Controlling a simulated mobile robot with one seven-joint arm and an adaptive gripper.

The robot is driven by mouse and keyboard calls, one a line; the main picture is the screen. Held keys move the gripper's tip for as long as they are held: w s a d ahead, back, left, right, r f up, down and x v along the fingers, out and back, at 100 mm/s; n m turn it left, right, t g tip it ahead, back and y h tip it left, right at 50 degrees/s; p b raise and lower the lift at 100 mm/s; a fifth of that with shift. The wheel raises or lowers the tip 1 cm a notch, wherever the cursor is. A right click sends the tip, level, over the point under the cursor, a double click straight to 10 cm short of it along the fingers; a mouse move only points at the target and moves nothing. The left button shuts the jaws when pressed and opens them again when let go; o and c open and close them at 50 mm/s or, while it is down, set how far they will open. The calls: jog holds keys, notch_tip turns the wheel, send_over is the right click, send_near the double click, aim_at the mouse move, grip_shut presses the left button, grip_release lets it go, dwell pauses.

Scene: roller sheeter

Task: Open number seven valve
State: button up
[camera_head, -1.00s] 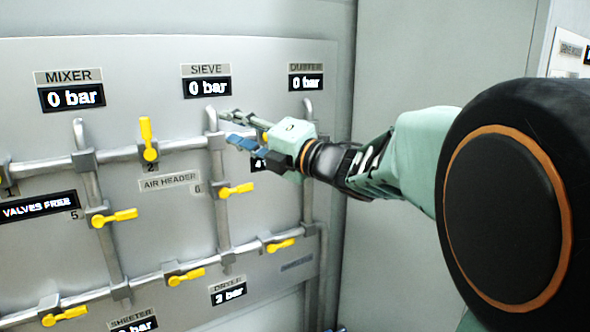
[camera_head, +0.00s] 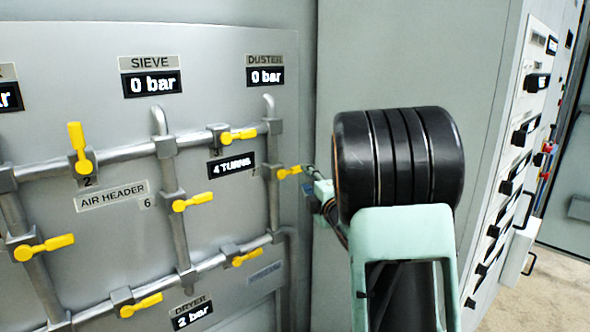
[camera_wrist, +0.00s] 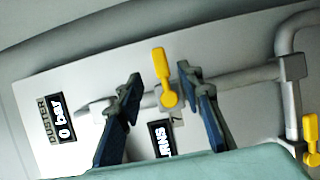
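The number seven valve has a yellow handle (camera_head: 289,171) pointing right, across its upright pipe below the DUSTER display. A small, blurred 7 shows beside it. In the wrist view, which is turned sideways, the yellow handle (camera_wrist: 164,77) stands between my fingertips. My gripper (camera_wrist: 158,78) is open, with one blue-and-dark finger on each side of the handle and a visible gap to both. In the head view my gripper (camera_head: 309,171) is at the handle's right end, mostly hidden behind my arm.
The DUSTER display (camera_head: 266,77) reads 0 bar. A "4 TURNS" display (camera_head: 231,165) is left of the valve. Other yellow handles are nearby: one upper left (camera_head: 239,134), one lower left (camera_head: 246,258), and the number six handle (camera_head: 193,202). Grey cabinets (camera_head: 490,150) stand to the right.

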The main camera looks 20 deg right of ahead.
aim_at(298, 170)
jog(key=w+p, duration=0.1)
jog(key=w, duration=0.7)
jog(key=shift+w, duration=0.35)
grip_shut()
